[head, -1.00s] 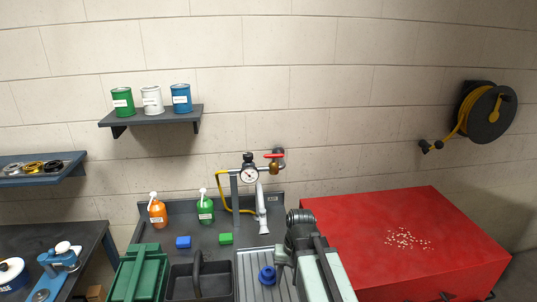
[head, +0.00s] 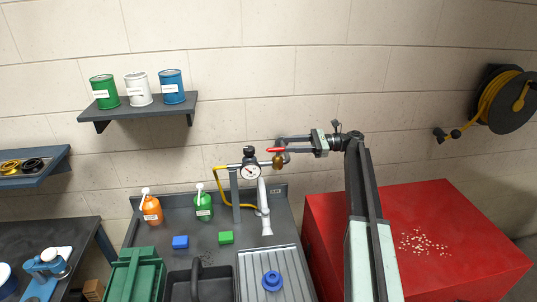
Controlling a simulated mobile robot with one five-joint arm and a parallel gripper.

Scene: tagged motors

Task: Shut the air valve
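The air valve is a brass body (head: 278,162) with a red lever handle (head: 272,151) on top, beside a round pressure gauge (head: 251,171) on the pipe at the wall. The red handle lies roughly level, pointing left and right across the pipe. My gripper (head: 288,145) reaches in from the right at the height of the handle. Its two fingers look apart, with a gap between them, and their tips are at the right end of the handle. I cannot tell whether they touch it. Nothing is seen held.
A red cabinet (head: 450,215) stands right. A yellow hose (head: 219,190) hangs by the gauge.

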